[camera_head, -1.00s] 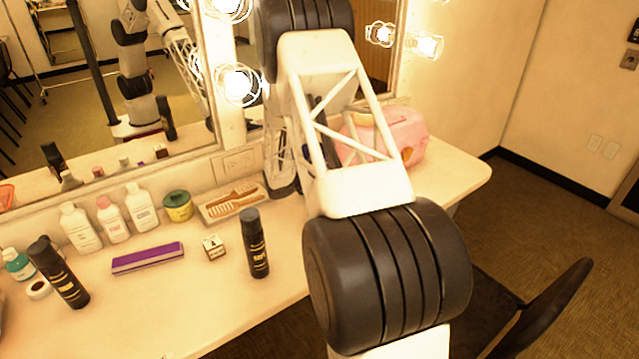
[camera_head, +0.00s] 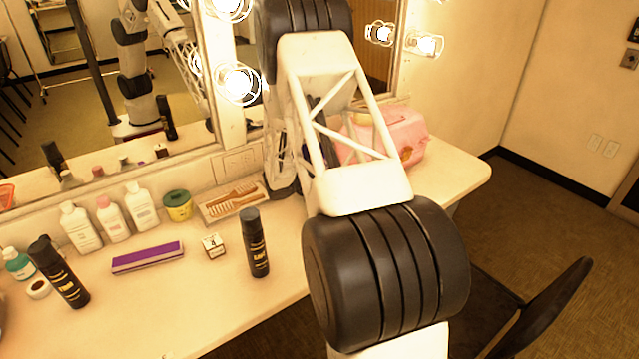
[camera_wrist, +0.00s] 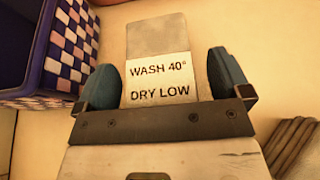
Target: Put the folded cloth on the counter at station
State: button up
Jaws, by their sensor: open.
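In the wrist view my gripper (camera_wrist: 164,78) is open, with a blue fingertip on each side. A flat grey piece (camera_wrist: 160,38) with a white label reading "WASH 40° DRY LOW" shows between and beyond the fingertips, over the pale surface. I cannot tell whether it is part of the folded cloth or whether the fingers touch it. The pale counter (camera_head: 215,310) runs along the mirror in the head view. My arm hides the gripper and the counter around it there.
A blue-and-white checkered thing (camera_wrist: 62,50) stands close left of my gripper. A brown ribbed thing (camera_wrist: 290,145) is at lower right. Bottles, a purple block (camera_head: 147,257), a dark can (camera_head: 254,243) and a pink case (camera_head: 390,135) stand on the counter. A dark chair (camera_head: 540,310) is at right.

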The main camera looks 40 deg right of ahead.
jog(key=shift+r, duration=0.15)
jog(key=v, duration=1.2)
jog(key=shift+a, duration=0.1)
dwell(0.4)
jog(key=s+a+r+m+g+y, duration=0.1)
jog(key=s+a+r+m+y, duration=0.2)
jog(key=s+a+r+m, duration=0.45)
jog(key=s+a+r+m+y, duration=0.2)
jog(key=s+a+r, duration=0.2)
jog(key=s+r, duration=0.75)
jog(key=s+a+r+m+t+y, duration=0.1)
jog(key=s+a+r+m+y, duration=0.1)
jog(key=s+a, duration=0.3)
jog(key=s+a+r+m+t+y, duration=0.1)
jog(key=s+a+r+m+y, duration=0.2)
jog(key=s, duration=0.9)
jog(key=s+a+r+m+t+y, duration=0.1)
jog(key=s+a+r+m+y, duration=0.2)
jog(key=s+a, duration=0.5)
jog(key=shift+s+a+m+t, duration=0.25)
jog(key=shift+a+m+t, duration=0.1)
jog(key=shift+a, duration=0.25)
